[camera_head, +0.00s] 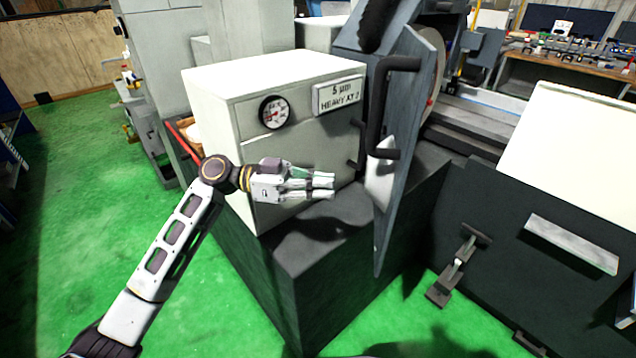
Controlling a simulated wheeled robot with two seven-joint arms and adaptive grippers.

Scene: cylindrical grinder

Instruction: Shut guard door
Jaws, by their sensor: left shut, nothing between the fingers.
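The guard door (408,150) is a tall grey panel at the centre right, standing open with its near edge towards me. A black bar handle (378,110) is on its left face. The grinding wheel (436,78) shows partly behind the door's right edge. My left gripper (333,187) is shut and empty, pointing right. It is in front of the white cabinet, left of the door and apart from it, below the level of the upper part of the handle. My right gripper is not in view.
The white cabinet (225,100) with a round gauge (274,112) and a label sign (338,94) stands on a dark base (300,250). The machine bed and a pale panel (575,150) fill the right. Green floor (60,230) is clear at left.

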